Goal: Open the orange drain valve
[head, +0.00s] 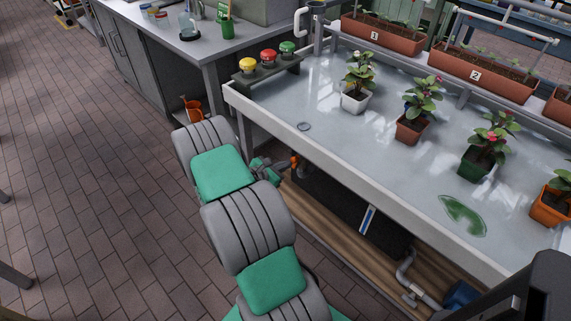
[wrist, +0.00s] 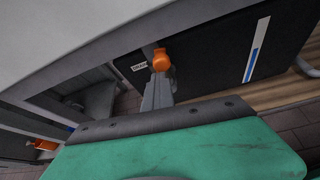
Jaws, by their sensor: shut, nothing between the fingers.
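The orange drain valve (head: 294,161) sits below the front edge of the white table, at the near-left end of a black tank. In the wrist view the orange valve (wrist: 161,60) is at upper centre, beside a small white label (wrist: 139,67). My gripper (head: 283,166) is low beside the table, its tips close to the valve. In the wrist view my gripper (wrist: 157,84) is shut and empty, its grey fingers reaching up to just under the valve. Whether they touch it cannot be told. The wrist partly hides the area below.
The white table (head: 330,155) overhangs the valve, with its rim close above my gripper. The black tank (head: 335,205) with a blue-and-white gauge stands on a wooden shelf (head: 320,235). An orange pot (head: 193,112) is under the counter.

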